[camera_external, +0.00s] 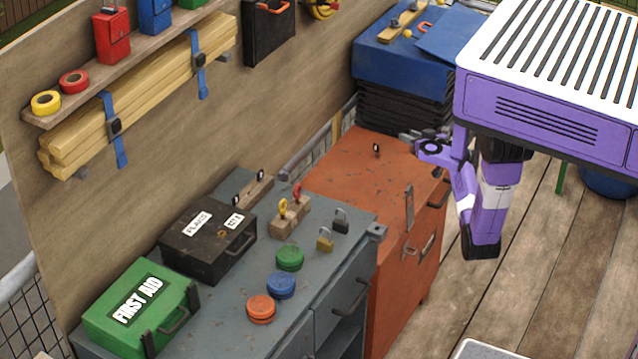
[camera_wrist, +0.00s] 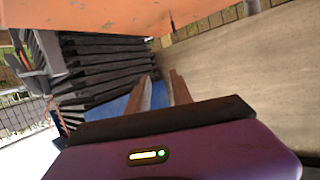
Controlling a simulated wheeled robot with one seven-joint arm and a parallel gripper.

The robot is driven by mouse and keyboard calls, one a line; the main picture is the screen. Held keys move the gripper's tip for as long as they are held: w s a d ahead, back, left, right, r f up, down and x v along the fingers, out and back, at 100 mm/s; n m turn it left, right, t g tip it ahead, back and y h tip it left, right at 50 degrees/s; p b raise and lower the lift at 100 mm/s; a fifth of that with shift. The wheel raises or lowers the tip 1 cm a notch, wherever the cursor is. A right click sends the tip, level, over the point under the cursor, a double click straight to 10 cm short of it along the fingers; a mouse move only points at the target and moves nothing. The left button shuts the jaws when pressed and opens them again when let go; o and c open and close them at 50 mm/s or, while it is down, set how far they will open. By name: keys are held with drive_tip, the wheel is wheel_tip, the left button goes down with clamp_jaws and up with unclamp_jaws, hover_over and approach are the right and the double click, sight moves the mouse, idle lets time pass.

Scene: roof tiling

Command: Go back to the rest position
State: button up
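My gripper (camera_external: 408,137) is over the orange-red cabinet (camera_external: 345,180), in front of the black stack, at the end of my folded purple arm. In the wrist view its two fingers (camera_wrist: 162,84) stand apart with a gap between them. I see nothing held in that gap. Contact with the cabinet cannot be made out.
A black stack (camera_external: 405,100) under a blue cover (camera_external: 400,65) stands behind the gripper. The grey workbench (camera_external: 215,305) holds a green first aid box (camera_external: 140,310), a black box (camera_external: 208,242), coloured discs and padlocks.

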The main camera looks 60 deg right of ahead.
drive_tip(key=s+a+r+n+y+p, duration=0.1)
drive_tip(key=s+a+r, duration=0.3)
drive_tip(key=s+a, duration=0.4)
drive_tip(key=s+a+r+n+t+y+p, duration=0.1)
drive_tip(key=s+a+r, duration=0.4)
drive_tip(key=a, duration=1.7)
drive_tip(key=s+a+r+n+t+y+p, duration=0.1)
drive_tip(key=s+a+r+n+y+p, duration=0.2)
drive_tip(key=s+a, duration=1)
drive_tip(key=shift+a+r+n+y, duration=0.75)
drive_tip(key=shift+a+n+y, duration=0.05)
drive_tip(key=shift+a+y, duration=0.35)
